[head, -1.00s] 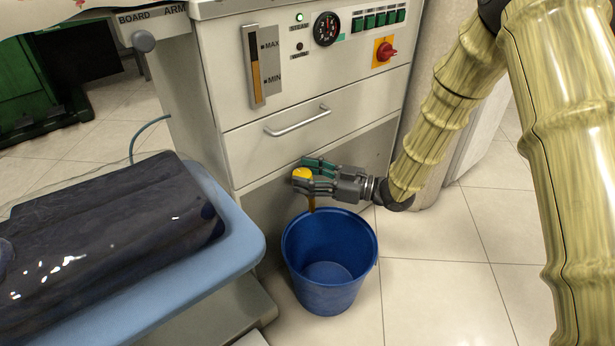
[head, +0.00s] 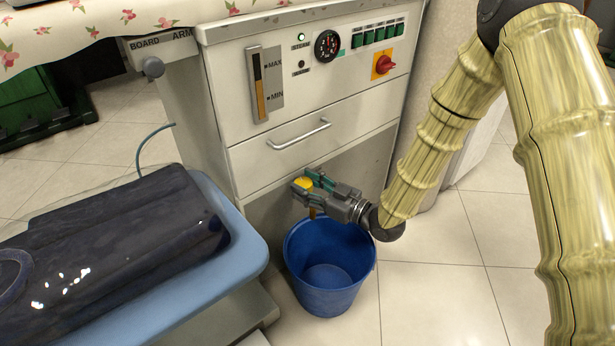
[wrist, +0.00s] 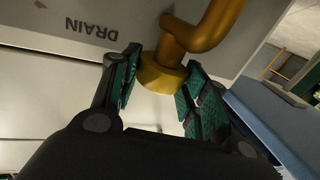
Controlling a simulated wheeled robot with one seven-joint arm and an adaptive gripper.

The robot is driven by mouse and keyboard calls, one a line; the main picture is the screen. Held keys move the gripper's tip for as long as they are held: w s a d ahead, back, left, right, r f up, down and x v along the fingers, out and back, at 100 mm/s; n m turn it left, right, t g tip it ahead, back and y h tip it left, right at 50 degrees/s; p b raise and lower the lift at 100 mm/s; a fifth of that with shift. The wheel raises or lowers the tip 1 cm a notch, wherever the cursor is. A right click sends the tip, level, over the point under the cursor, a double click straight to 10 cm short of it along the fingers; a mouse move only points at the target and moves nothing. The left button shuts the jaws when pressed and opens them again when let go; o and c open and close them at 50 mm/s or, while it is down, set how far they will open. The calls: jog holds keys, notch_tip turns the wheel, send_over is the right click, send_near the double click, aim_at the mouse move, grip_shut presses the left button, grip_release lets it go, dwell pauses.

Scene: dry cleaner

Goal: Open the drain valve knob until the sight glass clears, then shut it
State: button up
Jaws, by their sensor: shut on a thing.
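The yellow drain valve knob (head: 302,184) sits low under the cabinet's drawer. My gripper (head: 308,186) is shut on it from the right, its jaw line tilted. In the wrist view the brassy knob (wrist: 163,74) lies between the green-padded fingers, with a bent brass pipe (wrist: 212,27) behind it and the word DRAIN beside it. A short brownish piece (head: 312,212) shows below the knob; I cannot tell if it is spout or liquid.
A blue bucket (head: 328,292) stands on the tiles below the knob. A blue-edged board (head: 245,255) with a dark wrapped garment (head: 120,250) is at the left. The drawer handle (head: 298,134) projects above my gripper. Floor at right is clear.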

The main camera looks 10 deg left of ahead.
jog(key=m+t+h+p, duration=0.6)
jog(key=shift+s+a+r+t+h, duration=0.15)
jog(key=shift+s+r+t+h, duration=0.05)
jog(key=shift+s+t+h, duration=0.1)
jog(key=shift+w+f+m+t+h+p, duration=0.1)
jog(key=shift+m+t+h+p, duration=0.9)
jog(key=shift+m+h+p, duration=0.8)
jog(key=shift+f+h+b, duration=0.1)
jog(key=shift+h+b, duration=0.25)
jog(key=shift+h, duration=0.25)
jog(key=o, duration=0.7)
jog(key=shift+a, duration=0.2)
